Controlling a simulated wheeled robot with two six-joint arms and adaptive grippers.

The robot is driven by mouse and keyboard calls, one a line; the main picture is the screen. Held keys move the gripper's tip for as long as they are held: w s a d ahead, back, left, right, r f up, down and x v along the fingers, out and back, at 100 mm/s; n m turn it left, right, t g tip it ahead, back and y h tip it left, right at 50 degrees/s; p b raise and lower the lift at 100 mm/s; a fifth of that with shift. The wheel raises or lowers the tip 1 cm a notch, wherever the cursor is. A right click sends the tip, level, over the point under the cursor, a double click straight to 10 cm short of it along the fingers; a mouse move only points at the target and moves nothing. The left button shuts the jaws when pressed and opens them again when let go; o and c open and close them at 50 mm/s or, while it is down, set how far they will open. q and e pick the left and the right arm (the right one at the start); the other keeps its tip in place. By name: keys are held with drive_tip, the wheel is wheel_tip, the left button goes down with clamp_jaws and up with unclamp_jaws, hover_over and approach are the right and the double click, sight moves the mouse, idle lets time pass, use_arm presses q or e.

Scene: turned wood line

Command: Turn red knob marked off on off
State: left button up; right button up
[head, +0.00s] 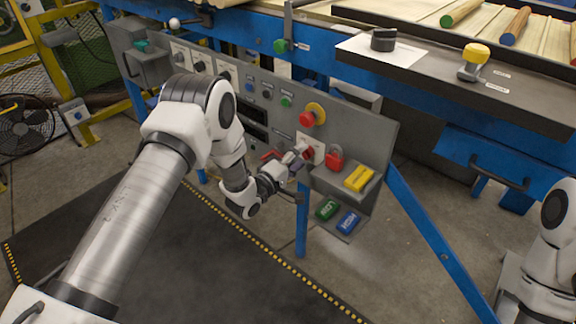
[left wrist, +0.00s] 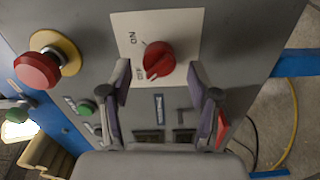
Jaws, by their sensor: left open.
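The red knob (left wrist: 158,60) sits on a pale plate (left wrist: 187,32) marked ON and OFF. In the left wrist view its ridge slants to the lower left, near the OFF marking. My left gripper (left wrist: 160,76) is open, its two fingers on either side of the knob's lower part with gaps, so it does not look gripped. In the head view my left gripper (head: 299,155) is in front of the plate (head: 318,143) and partly hides the knob. My right gripper is out of view.
A red mushroom button on a yellow collar (head: 315,112) is above the plate.

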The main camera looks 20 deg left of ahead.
use_arm(q)
drive_tip(key=v, duration=1)
drive_tip(key=shift+s, duration=0.35)
drive_tip(key=shift+a+r, duration=0.1)
